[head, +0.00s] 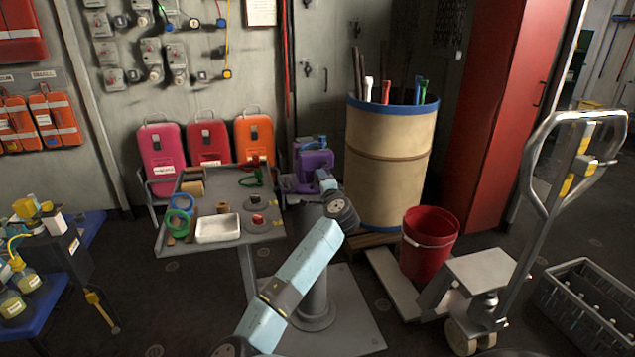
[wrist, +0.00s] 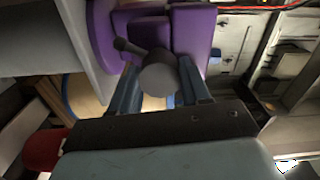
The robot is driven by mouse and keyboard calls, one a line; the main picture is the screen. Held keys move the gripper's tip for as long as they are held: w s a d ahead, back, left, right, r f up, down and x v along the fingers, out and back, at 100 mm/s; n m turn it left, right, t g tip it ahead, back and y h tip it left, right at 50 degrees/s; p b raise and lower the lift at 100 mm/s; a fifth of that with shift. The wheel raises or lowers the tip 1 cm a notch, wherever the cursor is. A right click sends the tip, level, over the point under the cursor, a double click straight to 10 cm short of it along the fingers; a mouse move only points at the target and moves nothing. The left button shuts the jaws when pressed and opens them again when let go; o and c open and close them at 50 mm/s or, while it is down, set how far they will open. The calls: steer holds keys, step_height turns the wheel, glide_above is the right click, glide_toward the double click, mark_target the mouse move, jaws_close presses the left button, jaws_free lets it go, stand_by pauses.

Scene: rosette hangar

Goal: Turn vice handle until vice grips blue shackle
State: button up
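The purple vice (head: 314,164) stands on a grey pedestal right of the tray table in the head view. A small blue piece (head: 309,142) shows at its top, perhaps the blue shackle; its seating in the jaws is unclear. In the wrist view the vice's purple body (wrist: 195,35) fills the top middle. The grey vice handle (wrist: 158,72), a round hub with a short knobbed bar pointing up-left, lies between the fingers of my gripper (wrist: 158,85). The fingers stand apart on either side of the hub; whether they press on it I cannot tell. The shackle is not visible there.
The tray table (head: 262,228) with a white tray and several shackles stands left of the vice. A tan drum (head: 390,165) stands close behind and right. A red bucket (head: 429,243) and a pallet jack (head: 490,270) stand further right.

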jaws_close()
steer(key=shift+w+f+m, duration=0.1)
steer(key=shift+m, duration=7.4)
steer(key=m, duration=0.5)
steer(key=shift+m, duration=0.3)
steer(key=m, duration=0.4)
steer(key=shift+w, duration=0.1)
steer(key=m, duration=0.4)
steer(key=shift+a+m, duration=0.1)
steer(key=shift+m, duration=0.5)
